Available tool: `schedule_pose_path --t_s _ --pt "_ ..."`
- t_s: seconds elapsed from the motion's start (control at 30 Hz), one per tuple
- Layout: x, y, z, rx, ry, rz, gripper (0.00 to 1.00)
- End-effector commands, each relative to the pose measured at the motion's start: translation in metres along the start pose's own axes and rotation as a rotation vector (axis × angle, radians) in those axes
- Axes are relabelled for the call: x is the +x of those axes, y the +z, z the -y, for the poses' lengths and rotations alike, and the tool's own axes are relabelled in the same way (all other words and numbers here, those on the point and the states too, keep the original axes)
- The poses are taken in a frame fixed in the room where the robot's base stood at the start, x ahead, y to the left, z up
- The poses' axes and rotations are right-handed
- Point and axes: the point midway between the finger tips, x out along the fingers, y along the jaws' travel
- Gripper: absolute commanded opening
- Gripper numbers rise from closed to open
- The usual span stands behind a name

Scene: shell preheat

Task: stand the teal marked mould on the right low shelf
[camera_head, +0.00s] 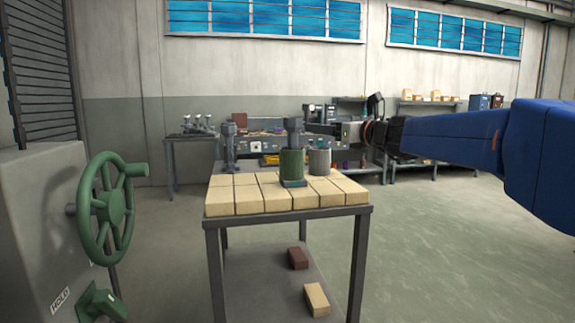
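A dark grey upright piece (293,126) with a block-like top and a flat foot stands on the brick-topped table, lined up with a dark green cylinder (293,164). I take this to be the marked mould; I cannot tell whether the green is part of it or behind it. My gripper (308,128) reaches in from the right, level with its top and appearing to meet it. The fingers are too small and dark to show whether they are open or shut. A low shelf (262,285) shows under the table; I cannot tell whether it is the right one.
The table's pale bricks (250,195) also carry a similar dark piece (229,150) on the left and a grey cylinder (320,159). A brown brick (298,258) and a tan brick (316,299) lie on the low shelf. A green handwheel (113,207) juts out at left.

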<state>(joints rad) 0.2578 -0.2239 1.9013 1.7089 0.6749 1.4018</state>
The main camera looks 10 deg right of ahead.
Motion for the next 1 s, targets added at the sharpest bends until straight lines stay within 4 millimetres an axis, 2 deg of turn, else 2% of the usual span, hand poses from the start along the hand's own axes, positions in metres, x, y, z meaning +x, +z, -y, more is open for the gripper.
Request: schedule_pose_path --t_s 0.5,0.63,0.87,1.0 --pt "0.091 -0.001 -0.002 -0.004 0.004 -0.003 0.70" --pt "0.105 0.000 -0.002 -0.005 0.003 -0.002 0.70" --pt "0.115 0.000 -0.002 -0.005 0.003 -0.003 0.70" --pt "0.127 0.003 -0.001 -0.005 0.003 -0.003 0.70"
